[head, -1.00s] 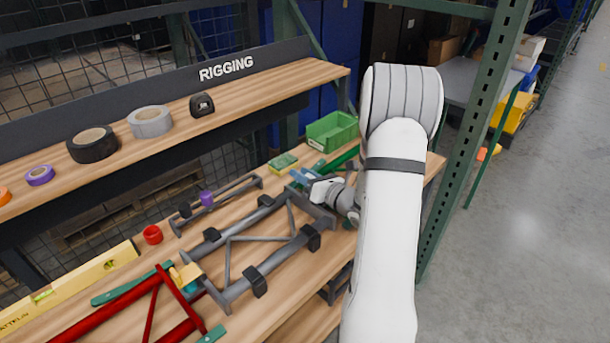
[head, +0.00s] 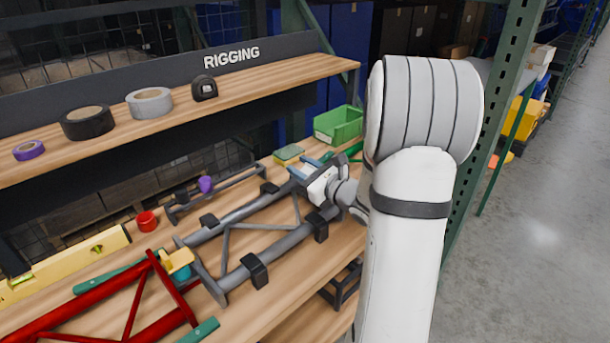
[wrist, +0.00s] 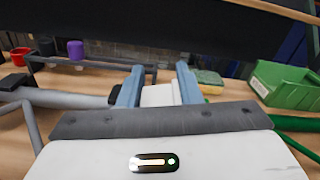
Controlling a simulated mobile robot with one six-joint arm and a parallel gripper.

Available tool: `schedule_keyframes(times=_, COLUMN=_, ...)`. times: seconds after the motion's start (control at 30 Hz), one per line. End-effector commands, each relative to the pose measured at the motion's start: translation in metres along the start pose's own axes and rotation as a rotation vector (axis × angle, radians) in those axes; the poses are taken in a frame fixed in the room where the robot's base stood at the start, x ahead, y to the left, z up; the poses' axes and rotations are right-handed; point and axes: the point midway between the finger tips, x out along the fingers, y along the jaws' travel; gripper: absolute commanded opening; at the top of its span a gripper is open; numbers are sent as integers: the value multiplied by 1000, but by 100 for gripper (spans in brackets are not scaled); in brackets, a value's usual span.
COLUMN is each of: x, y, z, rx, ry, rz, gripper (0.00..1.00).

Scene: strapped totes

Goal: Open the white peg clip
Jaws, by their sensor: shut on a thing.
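My gripper (head: 306,168) is low over the workbench at the far end of the grey frame (head: 262,266). Its two blue fingers (wrist: 159,90) show in the wrist view with a white block-like piece, which looks like the white peg clip (wrist: 158,95), between them. The fingers are shut on it. Its lower part is hidden behind my gripper's dark front edge, so I cannot tell whether the clip is open.
A green bin (head: 338,125) stands at the bench's far end, with a yellow-green sponge (head: 288,153) beside it. A red frame (head: 135,290), a red cup (head: 146,221) and a yellow level (head: 65,265) lie nearer. The RIGGING shelf (head: 230,88) overhangs the bench's back.

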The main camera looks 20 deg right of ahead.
Motion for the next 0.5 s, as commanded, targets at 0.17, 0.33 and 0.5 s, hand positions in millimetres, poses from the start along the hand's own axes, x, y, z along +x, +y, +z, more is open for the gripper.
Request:
schedule_keyframes(times=0.17, x=0, y=4, z=-3, rx=-43, ry=2, rz=3, gripper=8)
schedule_keyframes(times=0.33, x=0, y=4, z=-3, rx=-57, ry=3, rz=3, gripper=8)
schedule_keyframes(times=0.5, x=0, y=4, z=-2, rx=-57, ry=4, rz=3, gripper=8)
